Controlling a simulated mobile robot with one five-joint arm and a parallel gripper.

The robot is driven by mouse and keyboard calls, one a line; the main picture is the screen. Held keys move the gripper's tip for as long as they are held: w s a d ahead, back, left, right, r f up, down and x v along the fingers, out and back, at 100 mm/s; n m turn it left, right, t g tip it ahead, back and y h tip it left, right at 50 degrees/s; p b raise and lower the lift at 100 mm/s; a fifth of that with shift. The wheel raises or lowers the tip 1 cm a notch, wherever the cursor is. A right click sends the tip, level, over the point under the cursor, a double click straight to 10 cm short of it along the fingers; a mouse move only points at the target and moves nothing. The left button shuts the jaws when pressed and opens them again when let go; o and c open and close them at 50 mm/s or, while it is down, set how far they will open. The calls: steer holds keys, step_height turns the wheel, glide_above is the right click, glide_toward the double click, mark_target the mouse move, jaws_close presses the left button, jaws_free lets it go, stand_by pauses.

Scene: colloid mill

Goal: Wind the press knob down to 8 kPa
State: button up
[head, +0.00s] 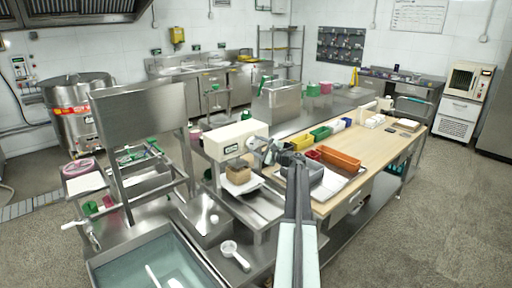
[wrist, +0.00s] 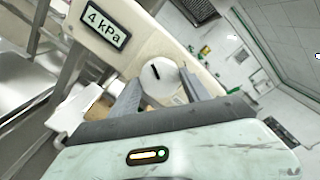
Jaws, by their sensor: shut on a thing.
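The cream press (head: 236,139) stands on the steel bench in the head view. Its display (wrist: 106,24) reads 4 kPa in the wrist view; in the head view the figure is too small to read. The press knob (wrist: 163,76) is a pale round knob with a short dark mark on its face, set on the press's side. My gripper (wrist: 160,84) is shut on the knob, one finger on each side of it. In the head view my gripper (head: 264,151) is at the press's right end and hides the knob.
A brown block (head: 238,174) sits on a white plate under the press head. An orange bin (head: 340,160) and several coloured bins stand close on the right. A water-filled sink (head: 150,262) is at front left. Open floor lies to the right.

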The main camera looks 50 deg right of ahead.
steer(key=shift+m, duration=0.3)
steer(key=shift+f, duration=0.1)
steer(key=o, duration=1.4)
steer(key=shift+s, duration=0.15)
steer(key=s, duration=0.7)
steer(key=shift+s+a+r, duration=0.2)
steer(key=shift+s, duration=0.1)
